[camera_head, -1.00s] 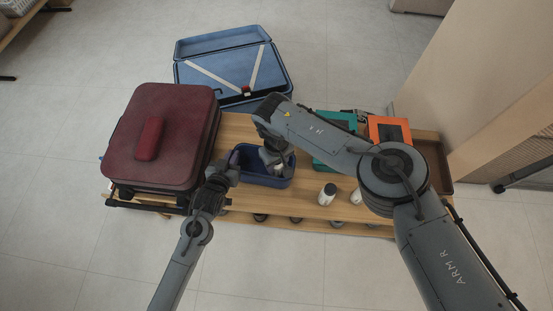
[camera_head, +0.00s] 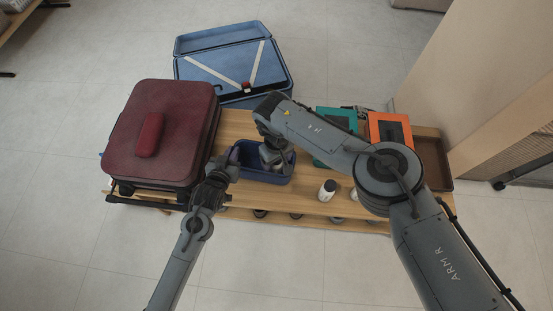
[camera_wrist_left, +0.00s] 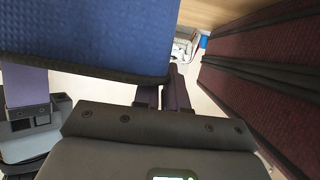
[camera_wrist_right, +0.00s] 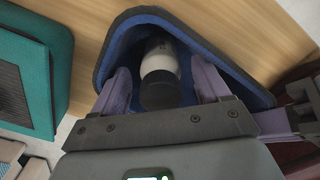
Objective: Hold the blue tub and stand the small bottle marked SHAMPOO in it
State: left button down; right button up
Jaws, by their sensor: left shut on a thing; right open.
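The blue tub (camera_head: 266,178) stands on the wooden table, right of the red suitcase. My left gripper (camera_head: 232,166) is shut on the tub's left rim; the tub's blue wall (camera_wrist_left: 85,35) fills the upper left of the left wrist view. My right gripper (camera_head: 272,158) points down into the tub. In the right wrist view, a small white-and-grey bottle with a dark cap (camera_wrist_right: 160,90) is inside the tub, between the open fingers of that gripper (camera_wrist_right: 163,85). The bottle's marking is not readable, and its base is hidden.
A white bottle with a dark cap (camera_head: 327,192) stands right of the tub; another is mostly hidden by my right arm. A red suitcase (camera_head: 165,135) sits at left. A teal box (camera_head: 322,150) and an orange box (camera_head: 390,130) are at right. An open blue suitcase (camera_head: 235,65) lies behind.

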dwell(0.6)
jog(key=shift+r, duration=4.5)
pick_arm(q)
jog(key=c, duration=1.1)
grip_release()
jog(key=shift+s, duration=0.1)
